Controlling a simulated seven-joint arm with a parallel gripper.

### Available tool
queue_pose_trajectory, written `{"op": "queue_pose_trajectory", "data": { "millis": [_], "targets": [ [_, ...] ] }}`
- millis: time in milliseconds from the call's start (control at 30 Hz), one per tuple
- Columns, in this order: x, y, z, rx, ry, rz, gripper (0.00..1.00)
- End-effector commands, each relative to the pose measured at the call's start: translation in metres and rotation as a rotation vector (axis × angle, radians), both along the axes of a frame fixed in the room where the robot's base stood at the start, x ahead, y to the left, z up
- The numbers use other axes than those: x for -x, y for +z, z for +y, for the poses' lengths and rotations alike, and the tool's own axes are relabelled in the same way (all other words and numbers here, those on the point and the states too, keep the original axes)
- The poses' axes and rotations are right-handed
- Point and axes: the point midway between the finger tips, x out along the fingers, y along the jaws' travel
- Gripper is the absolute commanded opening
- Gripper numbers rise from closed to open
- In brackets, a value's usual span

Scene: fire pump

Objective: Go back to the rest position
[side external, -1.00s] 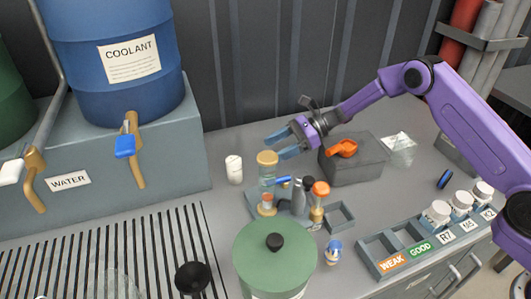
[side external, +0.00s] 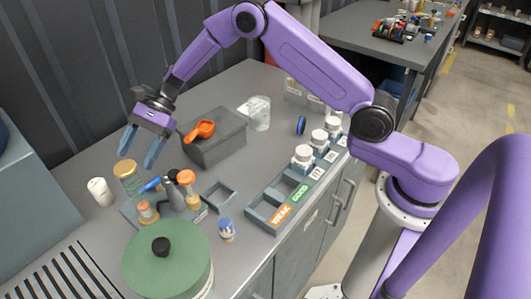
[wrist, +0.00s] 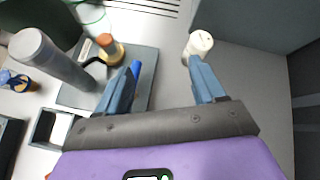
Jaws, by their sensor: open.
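My gripper (side external: 138,153) is open, its two blue fingers pointing down above the back of the bottle tray (side external: 134,214). Nothing shows between the fingers in the wrist view (wrist: 165,75). In the side view a clear jar with a tan lid (side external: 127,176) stands just below the fingers; whether they touch it I cannot tell. A white cylinder (side external: 100,191) stands left of the jar and shows beyond the right finger in the wrist view (wrist: 200,42). The tray also holds orange-capped bottles (side external: 187,188), a dark grey bottle and a blue item.
A grey box (side external: 216,140) with an orange scoop (side external: 200,130) stands right of my gripper. A green lidded pot (side external: 168,262) is in front. A labelled rack (side external: 262,214) with white-capped bottles runs along the front right edge. A clear beaker (side external: 259,113) stands behind the box.

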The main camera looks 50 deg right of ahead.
Motion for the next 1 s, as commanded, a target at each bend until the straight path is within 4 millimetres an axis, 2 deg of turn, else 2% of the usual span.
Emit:
{"op": "queue_pose_trajectory", "data": {
  "millis": [33, 200, 367, 533, 767, 1000],
  "targets": [
    [0.011, 0.013, 0.002, 0.047, 0.077, -0.069, 0.69],
    [0.044, 0.045, 0.0, 0.199, 0.32, -0.296, 0.69],
    [0.08, 0.067, -0.008, 0.292, 0.523, -0.463, 0.69],
    [0.138, 0.081, -0.025, 0.337, 0.752, -0.581, 0.69],
    [0.222, 0.092, -0.065, 0.37, 1.089, -0.738, 0.69],
    [0.304, 0.095, -0.125, 0.38, 1.468, -0.911, 0.69]
  ]
}}
